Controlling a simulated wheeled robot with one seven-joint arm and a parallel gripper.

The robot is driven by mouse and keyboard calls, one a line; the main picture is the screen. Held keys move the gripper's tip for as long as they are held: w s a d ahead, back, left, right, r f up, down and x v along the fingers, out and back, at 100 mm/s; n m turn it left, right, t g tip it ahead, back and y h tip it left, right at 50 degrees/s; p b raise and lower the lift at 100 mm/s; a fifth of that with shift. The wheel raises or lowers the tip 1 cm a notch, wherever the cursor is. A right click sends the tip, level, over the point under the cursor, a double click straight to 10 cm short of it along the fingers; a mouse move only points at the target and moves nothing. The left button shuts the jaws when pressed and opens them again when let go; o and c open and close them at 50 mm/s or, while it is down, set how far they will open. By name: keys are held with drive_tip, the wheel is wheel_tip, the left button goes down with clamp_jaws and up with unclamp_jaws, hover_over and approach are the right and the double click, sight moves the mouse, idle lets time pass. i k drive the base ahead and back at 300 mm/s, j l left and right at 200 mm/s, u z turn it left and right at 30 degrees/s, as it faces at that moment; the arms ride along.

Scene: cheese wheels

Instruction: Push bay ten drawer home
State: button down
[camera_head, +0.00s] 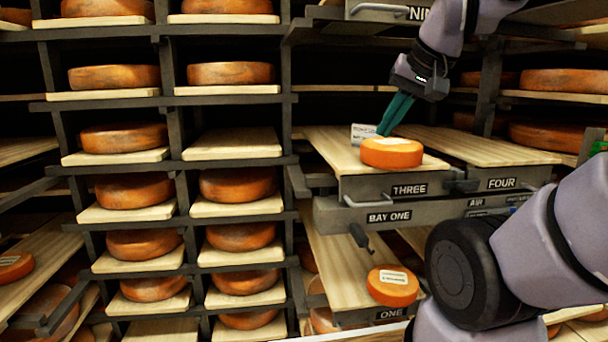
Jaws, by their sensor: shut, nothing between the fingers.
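No drawer label reading ten is visible in the head view. The pulled-out drawer marked THREE (362,189) carries a small orange cheese (391,155) with a pale label on top. The drawer front marked FOUR (525,181) is beside it on the right. My gripper (382,133) has dark green fingers, shut and empty, pointing down just above and behind that cheese. Whether the tips touch anything cannot be told. A drawer front with a partly hidden label starting NIN (400,13) shows at the top, partly covered by my arm.
A grey beam marked BAY ONE (350,217) runs under the pulled-out drawers. Below it, drawer ONE (362,316) stands out with another small cheese (392,285). A tall rack of cheese wheels (290,110) fills the left. My arm covers the lower right.

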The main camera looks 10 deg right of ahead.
sight(565, 11)
drive_tip(key=z, duration=1.95)
drive_tip(key=k+l, duration=0.15)
drive_tip(key=l, duration=0.15)
drive_tip(key=k+l, duration=0.1)
drive_tip(key=l, duration=0.25)
drive_tip(key=i+j, duration=0.15)
drive_tip(key=j, duration=0.15)
drive_tip(key=i+j, duration=0.1)
drive_tip(key=j, duration=0.25)
